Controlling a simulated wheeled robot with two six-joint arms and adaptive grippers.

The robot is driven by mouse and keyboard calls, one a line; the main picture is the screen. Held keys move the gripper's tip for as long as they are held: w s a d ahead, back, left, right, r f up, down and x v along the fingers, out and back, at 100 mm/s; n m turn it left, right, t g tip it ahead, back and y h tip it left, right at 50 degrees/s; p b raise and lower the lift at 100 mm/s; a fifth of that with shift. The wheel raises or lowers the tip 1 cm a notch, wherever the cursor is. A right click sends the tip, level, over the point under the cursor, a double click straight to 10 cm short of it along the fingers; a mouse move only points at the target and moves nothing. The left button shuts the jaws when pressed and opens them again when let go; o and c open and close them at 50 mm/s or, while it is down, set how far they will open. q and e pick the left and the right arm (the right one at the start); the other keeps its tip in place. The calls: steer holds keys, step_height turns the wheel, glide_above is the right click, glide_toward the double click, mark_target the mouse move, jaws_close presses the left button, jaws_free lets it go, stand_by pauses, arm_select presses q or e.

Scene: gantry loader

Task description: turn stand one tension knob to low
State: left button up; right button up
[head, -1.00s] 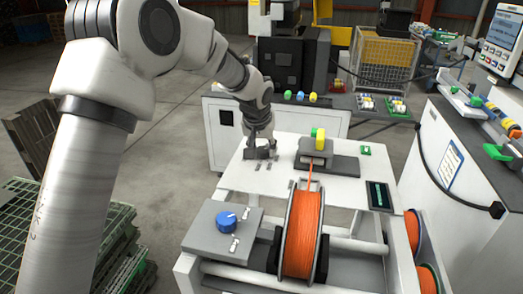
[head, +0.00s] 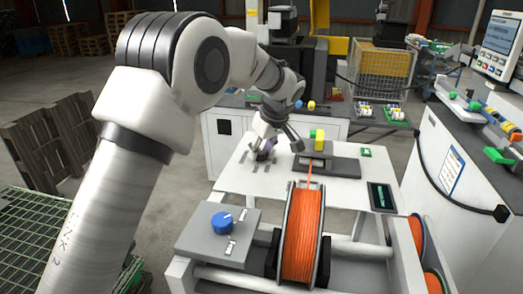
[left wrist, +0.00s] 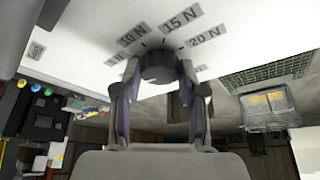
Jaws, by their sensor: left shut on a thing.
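The tension knob (left wrist: 158,68) is a dark round knob on a white panel, seen close in the left wrist view. Around it are grey labels; 10 N, 15 N and 20 N can be read. My left gripper (head: 264,151) is at the left part of the white stand top (head: 232,176). Its two fingers are shut on the knob, one on each side, as the left wrist view shows. I cannot tell which label the knob points to. My right gripper is not in view.
A blue knob (head: 221,222) sits on a grey box at the stand's front left. An orange spool (head: 302,235) stands beside it. A grey block with a yellow and green roller (head: 318,140) is right of my gripper. A dark display (head: 381,197) lies farther right.

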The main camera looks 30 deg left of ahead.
arm_select(q)
steer(key=shift+n, duration=0.6)
steer(key=shift+w+r+g, duration=0.1)
steer(key=shift+g, duration=0.2)
steer(key=o, duration=1)
steer(key=shift+o, duration=0.7)
steer(key=shift+a, duration=0.15)
steer(key=v, duration=1.1)
steer(key=shift+d+r, duration=0.25)
steer(key=shift+r, duration=0.1)
